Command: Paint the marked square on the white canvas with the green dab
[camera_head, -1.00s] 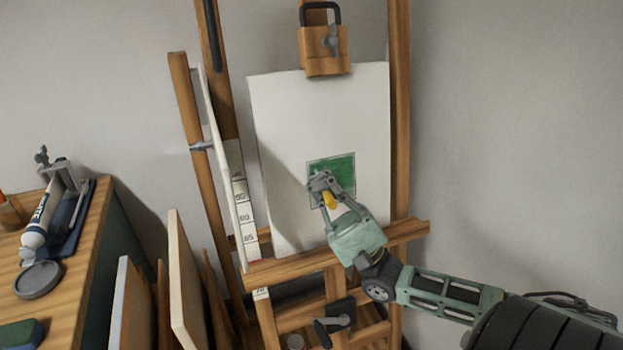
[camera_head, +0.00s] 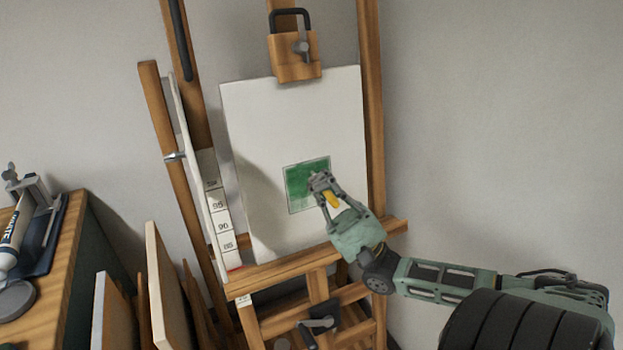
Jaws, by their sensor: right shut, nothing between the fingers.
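The white canvas (camera_head: 265,115) stands upright on the wooden easel (camera_head: 372,120). The marked square (camera_head: 300,180) is on its lower right part, with a thin dark outline. Green paint covers the square's upper part and left side; a paler patch shows near its bottom. My right gripper (camera_head: 320,182) is shut with its tips at the square's right half, covering part of it. A yellow piece shows between its finger links. I cannot tell whether the tips touch the canvas. My left gripper and the green dab are not in view.
A wooden clamp block (camera_head: 292,58) holds the canvas top. A measuring strip (camera_head: 222,215) stands left of the canvas. Panels (camera_head: 170,290) lean below left, beside a wooden table (camera_head: 62,250) with a white paint tube (camera_head: 12,235). The wall on the right is clear.

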